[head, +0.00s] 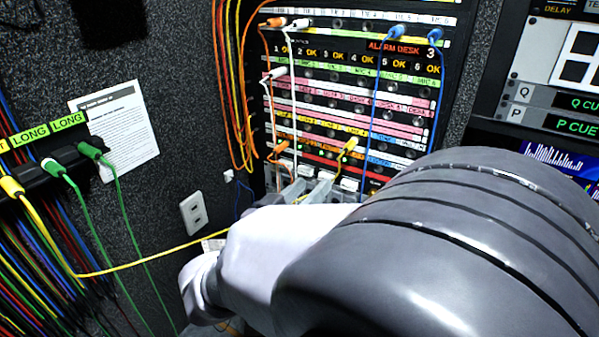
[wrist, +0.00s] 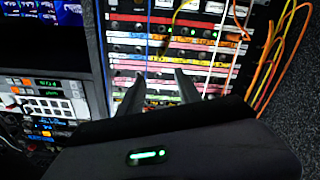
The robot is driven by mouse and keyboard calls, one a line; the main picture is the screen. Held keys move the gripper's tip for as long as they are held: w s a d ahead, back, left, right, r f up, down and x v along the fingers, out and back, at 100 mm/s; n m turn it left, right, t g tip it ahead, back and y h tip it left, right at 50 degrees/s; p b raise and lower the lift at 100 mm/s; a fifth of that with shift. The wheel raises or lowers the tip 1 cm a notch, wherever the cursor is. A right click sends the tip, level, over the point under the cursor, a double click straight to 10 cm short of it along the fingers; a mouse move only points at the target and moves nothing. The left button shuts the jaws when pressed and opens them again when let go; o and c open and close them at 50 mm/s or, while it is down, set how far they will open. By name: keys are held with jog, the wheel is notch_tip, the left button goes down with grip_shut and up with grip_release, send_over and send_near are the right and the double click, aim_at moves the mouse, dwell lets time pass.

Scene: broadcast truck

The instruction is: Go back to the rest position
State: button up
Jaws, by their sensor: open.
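My gripper (head: 308,187) is in front of the lower part of the patch panel (head: 345,95), below its rows of coloured label strips. In the wrist view my gripper (wrist: 159,75) shows two grey fingers apart, with nothing between them but the panel behind. A yellow plug (head: 348,146) sits in the panel just above and right of the fingers, its yellow cable running left to the cable holder. My white and grey arm covers the lower right of the head view and hides the panel's lower part.
Orange cables (head: 232,90), white cables and blue cables (head: 372,95) hang over the panel near the gripper. A cable holder (head: 45,172) with green and yellow plugs is at left. A paper notice (head: 125,125) and a wall outlet (head: 194,213) are on the dark wall.

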jog(key=shift+s+a, duration=0.1)
jog(key=shift+s, duration=0.1)
jog(key=s+d+f+g+y+b, duration=0.2)
jog(key=s+f+g+y+b, duration=0.2)
jog(key=s+f, duration=0.5)
jog(key=s+d+f+g+y+b, duration=0.2)
jog(key=s+f+g+y+b, duration=0.2)
jog(key=s+f+y+b, duration=0.4)
jog(key=s+f, duration=0.2)
jog(key=s, duration=0.3)
jog(key=shift+s+m+g+y, duration=0.3)
jog(key=shift+m+g, duration=0.1)
